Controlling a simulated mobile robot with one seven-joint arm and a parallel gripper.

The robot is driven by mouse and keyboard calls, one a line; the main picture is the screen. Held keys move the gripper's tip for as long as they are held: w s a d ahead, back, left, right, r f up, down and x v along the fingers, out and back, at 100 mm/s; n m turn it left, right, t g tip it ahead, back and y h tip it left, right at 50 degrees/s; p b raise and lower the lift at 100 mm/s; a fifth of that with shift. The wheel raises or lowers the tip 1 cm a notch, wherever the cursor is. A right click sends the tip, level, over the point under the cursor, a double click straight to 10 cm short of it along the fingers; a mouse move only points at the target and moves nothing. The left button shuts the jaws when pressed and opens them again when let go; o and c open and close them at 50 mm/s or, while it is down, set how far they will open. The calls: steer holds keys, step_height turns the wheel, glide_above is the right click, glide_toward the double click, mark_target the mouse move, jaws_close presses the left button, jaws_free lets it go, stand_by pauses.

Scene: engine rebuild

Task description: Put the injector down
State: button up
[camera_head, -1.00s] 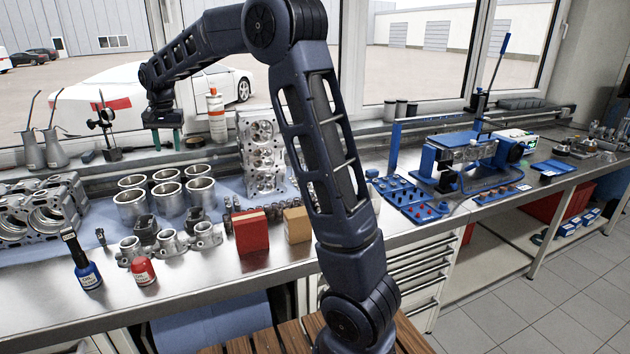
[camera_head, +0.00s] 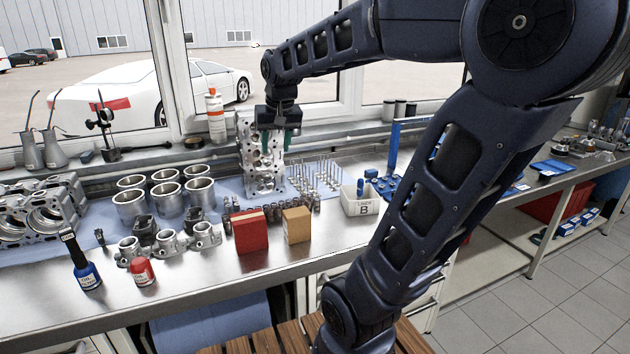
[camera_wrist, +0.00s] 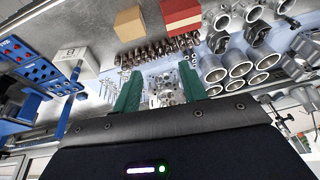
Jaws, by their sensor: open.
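My gripper (camera_head: 279,140) hangs above and in front of the window sill, over the upright cylinder head (camera_head: 262,172). Its two green fingers are apart. In the wrist view the fingers of my gripper (camera_wrist: 160,80) stand open with nothing held between them, and the cylinder head (camera_wrist: 168,92) shows below in the gap. I cannot pick out an injector for certain. A white bin marked B (camera_head: 358,207) stands on the bench to the right of the head, with a small blue item at its back edge. The bin also shows in the wrist view (camera_wrist: 72,57).
Thin upright pins (camera_head: 318,178) stand between the cylinder head and the bin. A red box (camera_head: 251,232) and a tan box (camera_head: 297,225) stand in front. Cylinder liners (camera_head: 130,205) are on the left. A spray can (camera_head: 215,118) stands left of my gripper.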

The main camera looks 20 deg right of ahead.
steer(key=s+d+f, duration=0.3)
steer(key=s, duration=0.3)
steer(key=s+d+f+t, duration=0.1)
steer(key=s+d+f, duration=0.2)
steer(key=s, duration=0.3)
steer(key=shift+s+f+n+h, duration=0.2)
steer(key=shift+s+n+h, duration=0.05)
steer(key=shift+n+h, duration=0.05)
stand_by(0.6)
